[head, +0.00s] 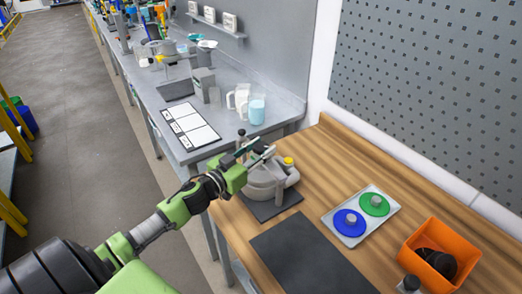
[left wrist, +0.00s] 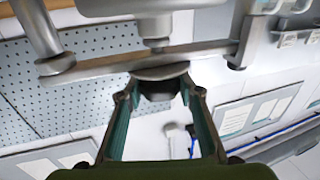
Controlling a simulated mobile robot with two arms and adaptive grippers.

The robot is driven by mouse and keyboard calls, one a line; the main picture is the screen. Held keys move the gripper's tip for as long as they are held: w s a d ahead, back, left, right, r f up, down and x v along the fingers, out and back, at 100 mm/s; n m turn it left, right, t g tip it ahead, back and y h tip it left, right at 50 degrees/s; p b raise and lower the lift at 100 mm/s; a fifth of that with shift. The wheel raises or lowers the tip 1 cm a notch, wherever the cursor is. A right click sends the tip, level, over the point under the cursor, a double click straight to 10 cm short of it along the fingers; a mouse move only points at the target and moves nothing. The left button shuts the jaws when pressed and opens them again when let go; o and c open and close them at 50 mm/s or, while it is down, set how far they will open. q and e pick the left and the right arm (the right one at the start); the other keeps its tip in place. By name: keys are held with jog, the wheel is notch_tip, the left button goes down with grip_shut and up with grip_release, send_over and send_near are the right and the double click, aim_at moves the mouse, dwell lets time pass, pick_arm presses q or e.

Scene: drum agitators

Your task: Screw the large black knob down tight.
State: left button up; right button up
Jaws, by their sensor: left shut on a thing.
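The grey agitator (head: 266,186) stands on a dark mat on the wooden bench. My left gripper (head: 262,153) is at the top of it, its fingers reaching over from the left. In the left wrist view the large black knob (left wrist: 157,89) sits below a round metal flange, between the two fingers of my left gripper (left wrist: 159,95). The gripper is shut on the knob, though the contact itself is hard to see. In the head view the fingers and agitator parts hide the knob. My right gripper is not in view.
A tray (head: 338,236) holds a blue disc (head: 350,222) and a green disc (head: 374,204). An orange bin (head: 462,232) with dark items stands at the right. A flat dark mat (head: 305,260) lies bare in front. A grey bench (head: 226,78) with jugs runs behind.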

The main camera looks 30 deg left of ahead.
pick_arm(q)
jog(key=m+h, duration=0.1)
jog(key=h, duration=0.1)
jog(key=m+g+h+b, duration=0.1)
jog(key=m+h, duration=0.1)
jog(key=shift+w+a+h, duration=0.1)
jog(key=shift+a+h, duration=0.1)
jog(key=shift+h, duration=0.1)
jog(key=m+g+h+b, duration=0.7)
jog(key=g+h+b, duration=0.1)
jog(key=b, duration=0.4)
jog(key=shift+d+f+m+h, duration=0.1)
jog(key=shift+m+h, duration=0.3)
jog(key=shift+h, duration=0.1)
jog(key=shift+r+m+g+h+b, duration=0.2)
jog(key=shift+m+g+h+b, duration=0.55)
jog(key=shift+g+b, duration=0.7)
jog(key=o, duration=1.1)
jog(key=shift+d, duration=0.1)
jog(key=shift+f, duration=0.1)
jog(key=shift+v, duration=3.2)
jog(key=shift+s+a, duration=0.25)
jog(key=shift+a, duration=0.25)
